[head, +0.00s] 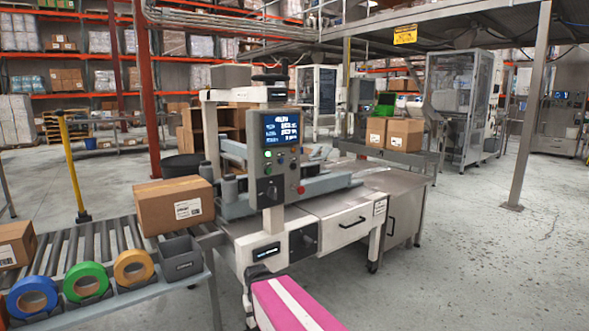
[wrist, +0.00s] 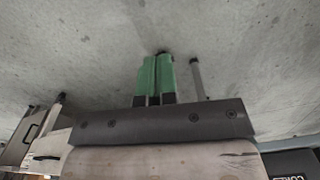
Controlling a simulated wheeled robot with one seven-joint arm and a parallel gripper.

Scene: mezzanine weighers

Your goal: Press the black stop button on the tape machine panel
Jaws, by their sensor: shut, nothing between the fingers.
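The tape machine (head: 330,208) stands in the middle of the head view, with its grey upright control panel (head: 285,177) facing me. The panel has a lit blue screen (head: 280,129), a small green button (head: 268,154), a red button (head: 301,190) and a dark round control (head: 270,191) low on the left. Small dark spots sit among them, too small to tell which is the black stop button. My gripper (wrist: 157,58) shows in the wrist view with its green fingers together and empty, over bare concrete floor. It is apart from the panel.
A roller conveyor (head: 90,243) runs in from the left, bearing a cardboard box (head: 175,204). Blue, green and orange tape rolls and a grey bin (head: 181,258) line its near side. A steel post (head: 529,105) stands right. The floor at right is clear.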

